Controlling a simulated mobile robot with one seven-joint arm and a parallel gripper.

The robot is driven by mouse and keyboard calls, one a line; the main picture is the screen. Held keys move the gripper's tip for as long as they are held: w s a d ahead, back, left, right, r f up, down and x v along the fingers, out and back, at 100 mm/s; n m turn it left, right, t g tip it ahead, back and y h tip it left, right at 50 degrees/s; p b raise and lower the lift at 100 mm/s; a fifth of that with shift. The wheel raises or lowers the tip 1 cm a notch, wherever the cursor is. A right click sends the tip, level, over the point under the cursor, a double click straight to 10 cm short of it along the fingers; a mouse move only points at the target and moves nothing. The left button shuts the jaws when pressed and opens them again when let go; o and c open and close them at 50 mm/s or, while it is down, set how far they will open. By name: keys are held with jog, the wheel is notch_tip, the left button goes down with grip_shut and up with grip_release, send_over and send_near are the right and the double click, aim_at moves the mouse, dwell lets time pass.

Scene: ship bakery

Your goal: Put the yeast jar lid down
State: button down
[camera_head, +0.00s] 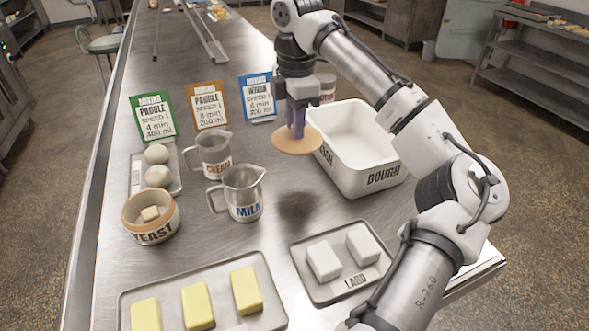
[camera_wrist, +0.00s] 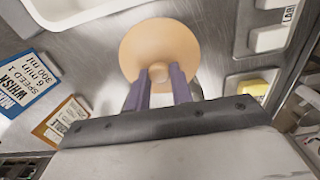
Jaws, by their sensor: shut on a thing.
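The yeast jar lid (camera_head: 297,141) is a flat tan disc with a small knob. My gripper (camera_head: 297,130) is shut on its knob and holds the lid level above the steel table, left of the dough tub; a dark shadow lies on the table below it. In the wrist view the lid (camera_wrist: 160,45) spreads beyond my purple fingers (camera_wrist: 160,75), with the knob between them. The yeast jar (camera_head: 150,218) stands uncovered at the left with a pale block inside.
A white dough tub (camera_head: 362,181) stands right of the lid. Milk (camera_head: 242,196) and cream (camera_head: 211,155) jugs stand to its left, recipe cards (camera_head: 206,105) behind. A lard tray (camera_head: 347,287) and a butter tray (camera_head: 268,312) lie in front. Bare table shows between milk jug and tub.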

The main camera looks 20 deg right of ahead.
notch_tip(320, 180, down, 12)
jog(key=shift+f+p, duration=0.15)
jog(key=shift+p, duration=0.7)
jog(key=shift+f, duration=0.1)
jog(key=c, duration=1.2)
grip_release()
jog(key=shift+c, duration=0.2)
notch_tip(320, 180, up, 12)
jog(key=shift+r+b, duration=0.1)
jog(key=shift+b, duration=0.7)
